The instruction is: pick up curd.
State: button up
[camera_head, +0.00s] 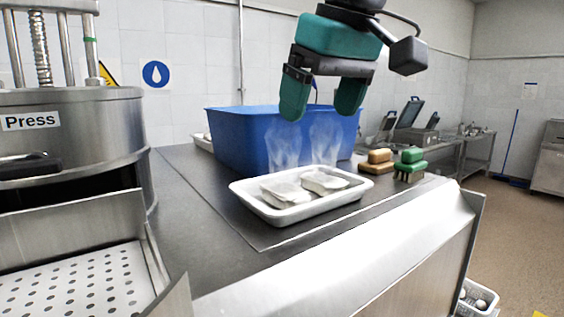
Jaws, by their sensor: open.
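A white tray (303,212) stands on the dark counter, and whitish wrapped or pale lumps, likely the curd (285,191), lie in it. A second pale lump (324,181) lies beside the first in the tray. Steam-like wisps rise over them. My gripper (322,112) is above and behind the tray, in front of the blue tub, with its two green fingers apart and pointing down. Nothing shows between the fingers. The gripper is clear of the tray and the lumps.
A large blue tub (236,146) stands behind the tray. Brown and green-topped brushes (409,166) are at its right. A steel press (70,150) with a perforated plate (85,285) is at the left. The counter left of the tray is bare.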

notch_tip(320, 180, up, 2)
jog(key=p, duration=0.2)
send_over(285, 187)
jog(key=s+d, duration=0.1)
notch_tip(285, 187, down, 10)
jog(key=shift+f, duration=0.1)
jog(key=shift+s+p+x, duration=0.2)
jog(key=shift+p+x, duration=0.55)
jog(key=shift+x, duration=0.65)
jog(key=shift+s+p+x, duration=0.2)
jog(key=shift+p+x, duration=0.5)
jog(key=shift+x, duration=0.75)
jog(key=shift+f, duration=0.1)
jog(key=c, duration=1.2)
